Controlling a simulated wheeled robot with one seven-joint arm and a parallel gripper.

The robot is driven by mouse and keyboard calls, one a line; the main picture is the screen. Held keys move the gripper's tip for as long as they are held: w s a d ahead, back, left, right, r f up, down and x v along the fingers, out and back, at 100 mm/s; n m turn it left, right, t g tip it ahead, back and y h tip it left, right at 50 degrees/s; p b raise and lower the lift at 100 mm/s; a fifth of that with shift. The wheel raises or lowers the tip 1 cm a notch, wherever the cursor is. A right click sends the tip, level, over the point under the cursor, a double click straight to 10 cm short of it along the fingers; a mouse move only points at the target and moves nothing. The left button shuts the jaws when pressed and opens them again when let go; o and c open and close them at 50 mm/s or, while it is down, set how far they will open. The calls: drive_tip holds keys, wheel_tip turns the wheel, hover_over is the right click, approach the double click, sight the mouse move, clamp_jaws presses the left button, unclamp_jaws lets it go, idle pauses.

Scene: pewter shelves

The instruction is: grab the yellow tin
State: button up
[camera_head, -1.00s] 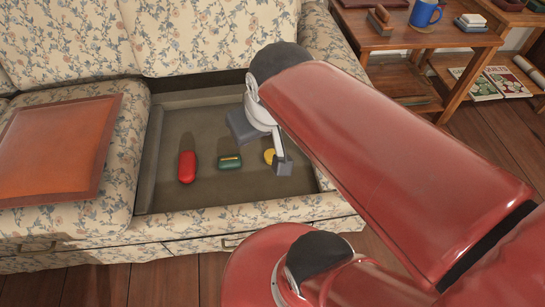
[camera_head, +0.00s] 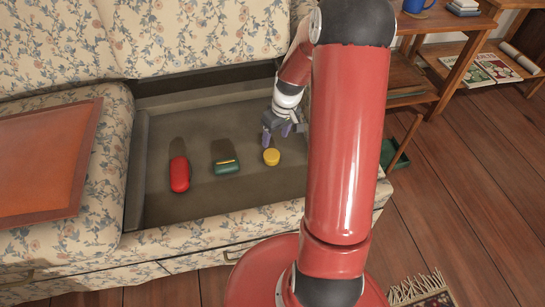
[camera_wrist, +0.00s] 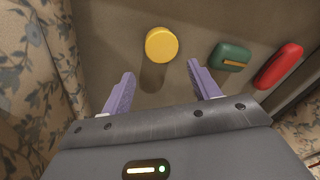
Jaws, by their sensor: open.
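The yellow tin (camera_head: 271,157) is a small round tin on the grey floor of the sofa's open recess. It is the rightmost of three things there. In the wrist view the tin (camera_wrist: 161,44) lies just beyond the fingertips, nearly centred between their lines. My gripper (camera_head: 277,136) is just behind the tin in the head view, above the recess floor. In the wrist view my gripper (camera_wrist: 161,77) has its two purple fingers spread wide with nothing between them. No contact with the tin shows.
A green tin (camera_head: 227,167) and a red case (camera_head: 179,174) lie left of the yellow tin in the head view. The recess floor (camera_head: 205,133) is otherwise clear. Floral cushions and walls border it. A wooden side table (camera_head: 440,20) stands at the right.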

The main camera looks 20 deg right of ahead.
sight(272, 154)
drive_tip(key=f, duration=0.4)
drive_tip(key=a+f+b, duration=0.1)
drive_tip(key=f, duration=0.1)
drive_tip(key=shift+s+a+f, duration=0.1)
drive_tip(key=shift+s+f, duration=0.15)
drive_tip(key=shift+w+a+f, duration=0.1)
drive_tip(key=shift+f, duration=0.5)
drive_tip(key=shift+c, duration=0.4)
drive_tip(key=c, duration=0.7)
drive_tip(key=shift+o, duration=0.2)
drive_tip(key=shift+r, duration=0.1)
